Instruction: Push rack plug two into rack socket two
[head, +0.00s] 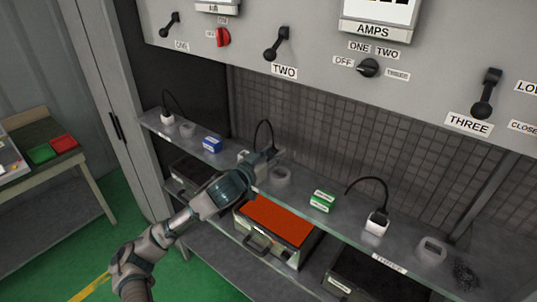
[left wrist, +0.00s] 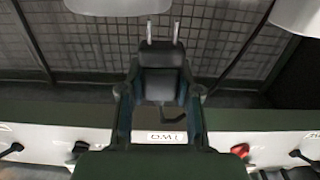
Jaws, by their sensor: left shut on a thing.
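Rack plug two (head: 264,152), with a black cable looping up from it, is at my left gripper (head: 257,163) above the shelf. In the left wrist view, my left gripper (left wrist: 161,85) is shut on a dark plug body (left wrist: 162,57) with two metal pins sticking out. Rack socket two (head: 280,177), a round grey ring, sits on the shelf just right of the gripper. The plug appears apart from the socket, beside it; the exact gap is hard to tell. My right gripper is not in view.
The glass shelf (head: 330,227) also carries a blue box (head: 212,144), a green box (head: 322,201), white plugs at left (head: 167,118) and right (head: 376,224), and further sockets (head: 187,130). An orange-topped unit (head: 274,220) stands below. Panel switches (head: 277,43) are above.

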